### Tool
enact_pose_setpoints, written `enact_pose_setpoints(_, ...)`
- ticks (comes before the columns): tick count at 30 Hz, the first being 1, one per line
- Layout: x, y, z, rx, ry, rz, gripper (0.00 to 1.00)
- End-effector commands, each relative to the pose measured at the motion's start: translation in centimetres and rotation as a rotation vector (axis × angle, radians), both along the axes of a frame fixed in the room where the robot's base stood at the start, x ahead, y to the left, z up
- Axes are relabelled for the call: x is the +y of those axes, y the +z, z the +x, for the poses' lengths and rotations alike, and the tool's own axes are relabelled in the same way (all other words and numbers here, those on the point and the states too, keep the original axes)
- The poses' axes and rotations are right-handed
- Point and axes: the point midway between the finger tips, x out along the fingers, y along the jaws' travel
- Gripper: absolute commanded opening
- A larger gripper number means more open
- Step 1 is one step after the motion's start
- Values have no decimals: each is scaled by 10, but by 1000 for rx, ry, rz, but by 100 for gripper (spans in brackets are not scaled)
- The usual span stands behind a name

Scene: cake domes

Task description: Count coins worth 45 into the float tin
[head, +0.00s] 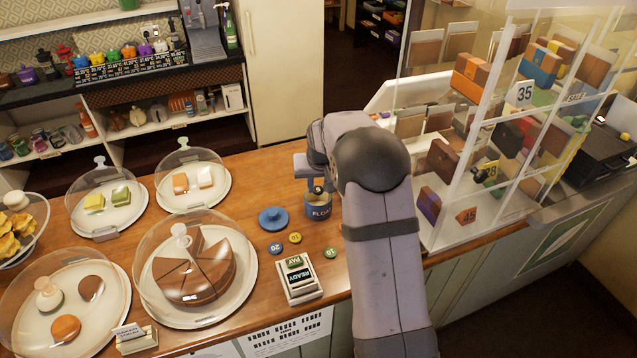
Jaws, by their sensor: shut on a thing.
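The float tin (318,208), a dark blue round tin marked FLOAT, stands open on the wooden counter. My gripper (317,187) is right over its mouth, shut on a small piece that looks like a coin; my gripper largely hides it and its number is not readable. A blue lid with a knob (273,218) lies left of the tin. In front of the tin lie a blue coin (276,248) marked 20, a yellow coin (295,238) and a green coin (330,253) whose numbers are hard to read. The tin's inside is hidden.
A stand with a green PAY block and a READY label (300,279) is at the counter's front. Glass domes over cakes (197,268) fill the left. A glass display case (470,150) rises close to the right of my arm.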

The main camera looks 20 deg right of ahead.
Motion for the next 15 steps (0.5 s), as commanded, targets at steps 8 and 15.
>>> enact_pose_setpoints(8,0,-9,0,-1,0,0,2)
enact_pose_setpoints(15,0,-9,0,0,0,0,28)
